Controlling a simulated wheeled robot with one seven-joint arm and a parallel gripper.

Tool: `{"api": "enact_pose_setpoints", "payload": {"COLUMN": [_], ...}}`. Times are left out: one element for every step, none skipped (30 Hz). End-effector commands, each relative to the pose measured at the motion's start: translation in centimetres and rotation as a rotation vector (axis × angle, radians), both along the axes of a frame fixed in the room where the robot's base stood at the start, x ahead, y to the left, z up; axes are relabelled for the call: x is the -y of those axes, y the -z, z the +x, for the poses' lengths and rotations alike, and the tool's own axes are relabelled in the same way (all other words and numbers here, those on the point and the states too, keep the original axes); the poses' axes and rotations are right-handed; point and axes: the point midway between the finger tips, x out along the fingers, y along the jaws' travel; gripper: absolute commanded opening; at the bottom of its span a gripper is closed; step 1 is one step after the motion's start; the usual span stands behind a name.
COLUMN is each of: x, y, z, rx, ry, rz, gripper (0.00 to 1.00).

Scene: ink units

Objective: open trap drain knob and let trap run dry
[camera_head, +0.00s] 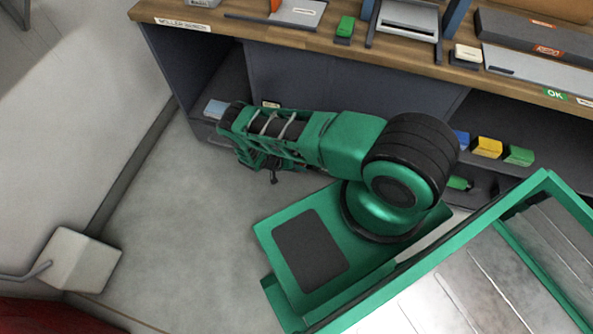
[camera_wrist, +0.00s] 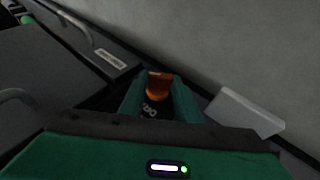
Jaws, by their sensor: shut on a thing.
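My gripper (camera_wrist: 156,92) shows in the wrist view with its two green fingers closed around a small dark piece with white lettering and an orange, rounded top (camera_wrist: 159,84). I cannot tell whether this piece is the trap drain knob. In the head view my green arm reaches left, low along the front of the bench, and its far end is by the bench's left compartment. The fingertips and the held piece are hidden there. No trap or running water can be made out in either view.
A wood-topped bench (camera_head: 212,21) with dark cabinets carries several tools and boxes. Blue, yellow (camera_head: 487,147) and green blocks sit on its lower shelf. A pale box (camera_head: 78,262) stands at the lower left. Grey floor (camera_head: 185,215) is clear between it and my arm.

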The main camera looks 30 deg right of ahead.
Motion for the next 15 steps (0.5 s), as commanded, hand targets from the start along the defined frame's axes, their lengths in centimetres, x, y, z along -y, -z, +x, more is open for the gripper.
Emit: {"api": "enact_pose_setpoints", "payload": {"x": [0.1,0.16,0.13,0.16,0.2,0.26,0.26,0.26,0.34,0.38,0.4,0.39,0.44,0.44,0.47], "y": [-0.02,-0.03,-0.06,-0.09,-0.1,-0.11,-0.13,-0.14,-0.16,-0.17,-0.19,-0.2,-0.22,-0.23,-0.23], "z": [0.05,0.0,-0.02,-0.04,-0.05,-0.12,-0.15,-0.14,-0.21,-0.23,-0.31,-0.3,-0.36,-0.37,-0.44], "rx": [0.018,0.029,0.044,0.055,0.067,0.082,0.093,0.105,0.12,0.131,0.142,0.159,0.17,0.182,0.195], "ry": [0.002,0.002,0.002,0.001,0.001,0.002,0.001,0.001,0.001,0.001,0.001,0.002,0.003,0.003,0.002], "rz": [0.019,0.029,0.044,0.055,0.065,0.079,0.091,0.102,0.116,0.127,0.138,0.153,0.164,0.175,0.189], "gripper": [0.07,0.07,0.07,0.07,0.07,0.07,0.07,0.07,0.07,0.07,0.07,0.07,0.07,0.07,0.07]}}
